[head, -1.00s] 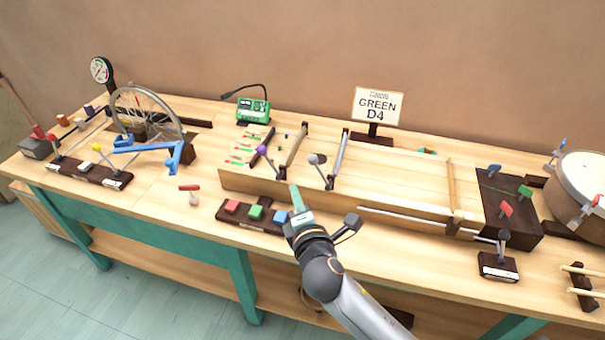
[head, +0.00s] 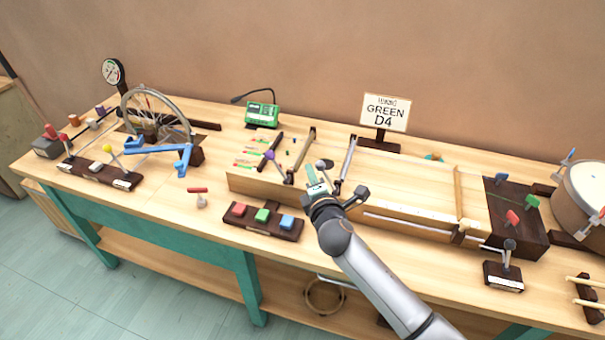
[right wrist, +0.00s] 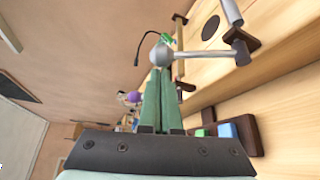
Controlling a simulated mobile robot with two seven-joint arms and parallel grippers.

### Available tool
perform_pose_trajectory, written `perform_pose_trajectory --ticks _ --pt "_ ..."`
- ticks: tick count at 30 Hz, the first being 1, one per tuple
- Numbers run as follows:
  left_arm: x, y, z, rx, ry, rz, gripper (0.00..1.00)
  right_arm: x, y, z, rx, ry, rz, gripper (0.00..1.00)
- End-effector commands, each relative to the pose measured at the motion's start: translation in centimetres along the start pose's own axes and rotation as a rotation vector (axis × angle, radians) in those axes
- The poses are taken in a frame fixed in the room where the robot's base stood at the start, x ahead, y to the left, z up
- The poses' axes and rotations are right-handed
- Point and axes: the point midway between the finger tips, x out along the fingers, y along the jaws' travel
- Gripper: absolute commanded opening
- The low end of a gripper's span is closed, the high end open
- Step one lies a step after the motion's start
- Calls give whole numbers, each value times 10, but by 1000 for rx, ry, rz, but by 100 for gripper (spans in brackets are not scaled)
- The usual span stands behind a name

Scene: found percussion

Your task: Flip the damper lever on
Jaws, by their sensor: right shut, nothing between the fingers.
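My right gripper (head: 311,168) is shut and empty, its green fingers pointing away from me over the front edge of the long wooden soundboard box (head: 405,215). Its tips are close to a grey ball-knob lever (head: 326,163). In the right wrist view the grey knob (right wrist: 160,53) sits just beyond the closed fingertips (right wrist: 160,72), its shaft running right; I cannot tell if they touch. A purple-knob lever (head: 269,155) stands to the left. Another grey-knob lever (head: 510,246) rises from a labelled dark block at the right. No readable label shows which is the damper. My left gripper is not in view.
A dark block with red, green and blue buttons (head: 263,221) lies in front of the box. A spoked wheel (head: 155,115) stands left, a drum (head: 585,200) right. A GREEN D4 sign (head: 385,113) and a green device (head: 262,115) are behind.

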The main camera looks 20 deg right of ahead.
Motion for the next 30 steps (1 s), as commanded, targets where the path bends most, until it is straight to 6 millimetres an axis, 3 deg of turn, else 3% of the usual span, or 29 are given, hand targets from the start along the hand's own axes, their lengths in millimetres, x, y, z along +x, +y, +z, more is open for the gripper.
perform_pose_trajectory --ticks 30 --pt "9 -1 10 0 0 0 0 -5 1 8 90 0 52 0"
